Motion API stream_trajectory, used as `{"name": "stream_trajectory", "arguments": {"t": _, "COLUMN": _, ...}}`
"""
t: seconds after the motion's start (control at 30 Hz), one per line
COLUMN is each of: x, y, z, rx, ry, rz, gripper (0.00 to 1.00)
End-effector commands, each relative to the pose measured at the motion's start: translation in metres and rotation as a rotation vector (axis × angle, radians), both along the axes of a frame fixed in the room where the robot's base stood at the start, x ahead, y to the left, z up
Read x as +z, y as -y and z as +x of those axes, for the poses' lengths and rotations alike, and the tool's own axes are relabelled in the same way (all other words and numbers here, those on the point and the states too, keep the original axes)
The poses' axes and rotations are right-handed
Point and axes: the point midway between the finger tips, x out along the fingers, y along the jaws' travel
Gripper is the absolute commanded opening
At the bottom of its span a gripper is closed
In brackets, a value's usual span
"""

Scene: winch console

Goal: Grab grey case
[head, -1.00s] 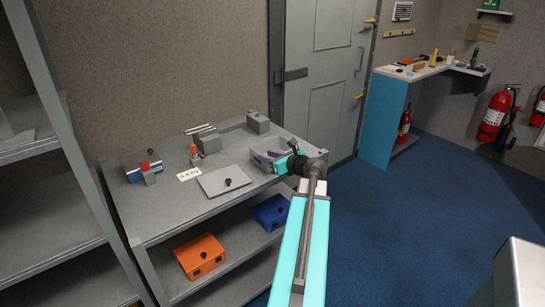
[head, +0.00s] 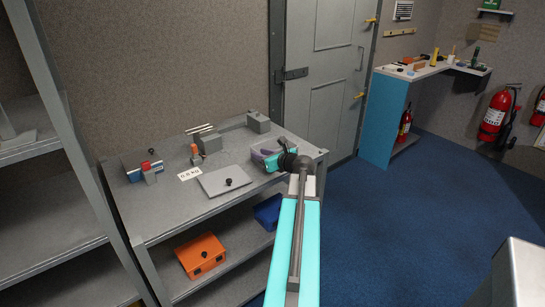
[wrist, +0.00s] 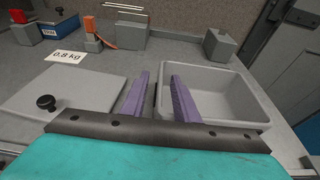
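The grey case (wrist: 215,85) is an open, empty box with sloping walls at the right end of the grey bench top; in the head view (head: 262,143) my gripper partly hides it. My gripper (wrist: 160,77) has two purple fingers, parted and pointing at the case's left side. The left finger appears outside the left wall and the right finger over the inside, with the rim between them; contact cannot be told. A flat grey lid (wrist: 75,98) with a black knob lies left of the case.
An orange case (head: 202,256) and a blue case (head: 268,211) sit on the lower shelf.

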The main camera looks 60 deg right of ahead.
Motion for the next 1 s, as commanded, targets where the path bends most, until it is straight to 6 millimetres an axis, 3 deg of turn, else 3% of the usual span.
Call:
{"name": "stream_trajectory", "arguments": {"t": 0.23, "x": -0.006, "y": 0.008, "z": 0.02, "rx": 0.0, "ry": 0.0, "rz": 0.0, "gripper": 0.28}}
{"name": "stream_trajectory", "arguments": {"t": 0.83, "x": -0.007, "y": 0.008, "z": 0.021, "rx": -0.001, "ry": 0.0, "rz": 0.0, "gripper": 0.28}}
{"name": "stream_trajectory", "arguments": {"t": 0.87, "x": -0.007, "y": 0.008, "z": 0.021, "rx": -0.001, "ry": 0.0, "rz": 0.0, "gripper": 0.26}}
{"name": "stream_trajectory", "arguments": {"t": 1.0, "x": -0.007, "y": 0.008, "z": 0.021, "rx": -0.001, "ry": 0.0, "rz": 0.0, "gripper": 0.02}}
